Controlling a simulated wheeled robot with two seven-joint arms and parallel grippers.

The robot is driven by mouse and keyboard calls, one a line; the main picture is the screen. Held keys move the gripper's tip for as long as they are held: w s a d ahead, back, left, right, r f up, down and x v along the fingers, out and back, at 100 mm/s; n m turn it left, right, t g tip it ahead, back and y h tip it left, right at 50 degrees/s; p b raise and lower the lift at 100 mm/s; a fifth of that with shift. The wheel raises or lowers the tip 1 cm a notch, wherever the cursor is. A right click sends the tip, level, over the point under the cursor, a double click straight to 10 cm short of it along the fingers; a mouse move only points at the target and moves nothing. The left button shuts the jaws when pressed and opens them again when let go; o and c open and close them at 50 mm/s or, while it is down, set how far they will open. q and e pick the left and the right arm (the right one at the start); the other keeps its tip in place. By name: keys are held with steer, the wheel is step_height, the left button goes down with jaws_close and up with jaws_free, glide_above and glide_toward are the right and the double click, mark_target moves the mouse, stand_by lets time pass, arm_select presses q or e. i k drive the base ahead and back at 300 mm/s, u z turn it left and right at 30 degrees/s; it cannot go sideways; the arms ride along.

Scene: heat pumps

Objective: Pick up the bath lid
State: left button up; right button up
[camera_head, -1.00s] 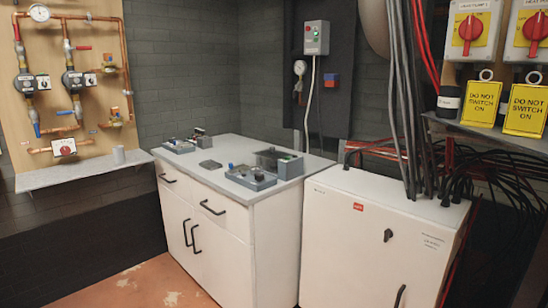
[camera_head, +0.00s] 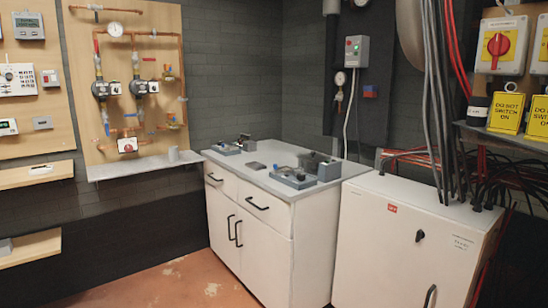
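A white cabinet with a light grey worktop (camera_head: 272,183) stands in the middle of the view. On it, at the right, is a grey box-shaped unit (camera_head: 322,166) with a lower grey tray-like device (camera_head: 293,179) in front of it. A small dark flat block (camera_head: 255,165) lies to their left. Another low grey device (camera_head: 228,150) sits at the back left. I cannot tell for sure which of these is the bath lid; they are small and dark. Neither of my grippers is in view.
A pipe board (camera_head: 135,85) and narrow shelf (camera_head: 140,168) are on the left wall. The floor (camera_head: 170,280) in front is clear.

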mark_target(313, 156)
steer(key=u, duration=0.85)
steer(key=i, duration=1.95)
steer(key=z, duration=0.65)
steer(key=i, duration=1.45)
steer(key=z, duration=1.2)
